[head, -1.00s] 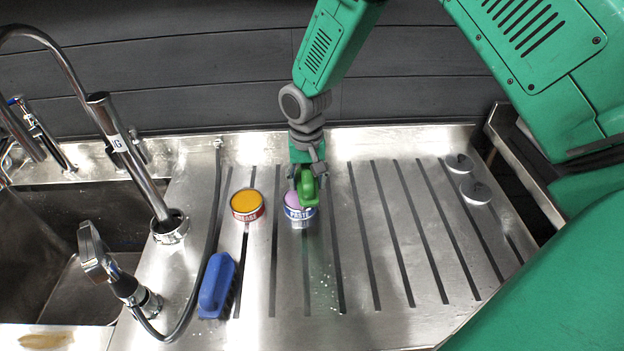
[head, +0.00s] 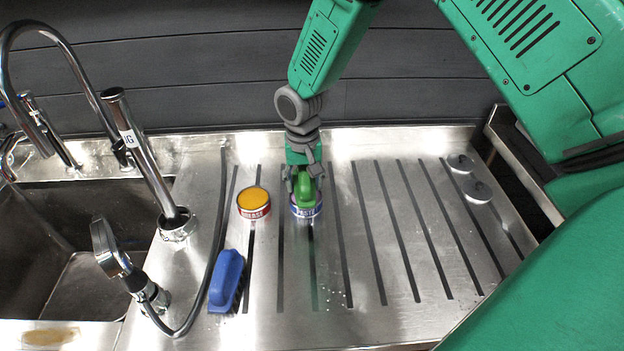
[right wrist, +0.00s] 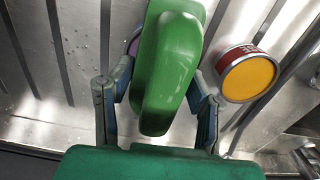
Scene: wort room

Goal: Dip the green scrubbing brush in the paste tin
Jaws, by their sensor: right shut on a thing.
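My right gripper (head: 304,178) is shut on the green scrubbing brush (head: 304,194), which it holds directly over the paste tin (head: 308,209). The tin has a blue and white label, and the brush hides its top in the head view. Whether the bristles touch the paste cannot be told. In the right wrist view the green brush (right wrist: 165,75) sits between the two fingers, and only a sliver of the purple paste (right wrist: 133,46) shows behind it. My left gripper is not in view.
A red-labelled tin of orange-yellow paste (head: 253,202) stands just left of the paste tin. A blue brush (head: 226,281) lies nearer. The tap (head: 145,155), spray hose and sink (head: 80,235) are at left. Two round metal lids (head: 477,190) lie at right. The right drainboard is mostly clear.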

